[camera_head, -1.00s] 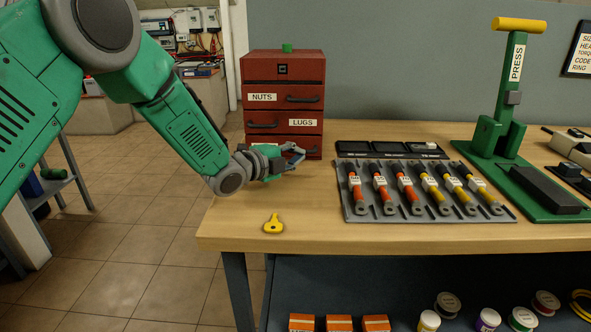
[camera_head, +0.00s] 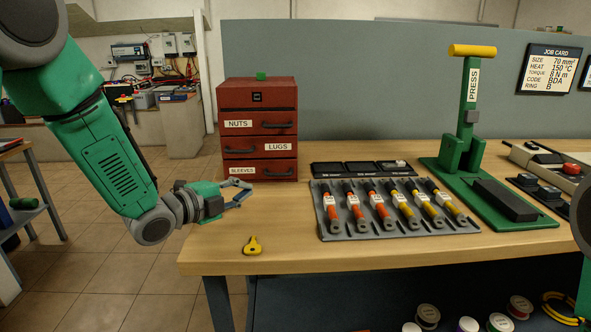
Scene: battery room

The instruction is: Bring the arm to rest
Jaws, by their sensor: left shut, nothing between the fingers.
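My left arm comes in from the left, and my left gripper (camera_head: 243,191) is at the table's left end, in front of the red drawer cabinet (camera_head: 258,96). Its thin grey fingers are shut with nothing between them. It holds nothing and appears to be above the table surface. A yellow key-like piece (camera_head: 252,246) lies on the wooden table (camera_head: 300,257) nearer to me than the gripper. A green and dark part at the right edge seems to be my right arm. My right gripper is out of the picture.
A grey tray (camera_head: 332,236) with several orange and yellow tools lies right of the gripper. Behind it is a row of dark bins (camera_head: 328,169). A green press (camera_head: 465,130) stands farther right. Open floor (camera_head: 130,272) lies left of the table.

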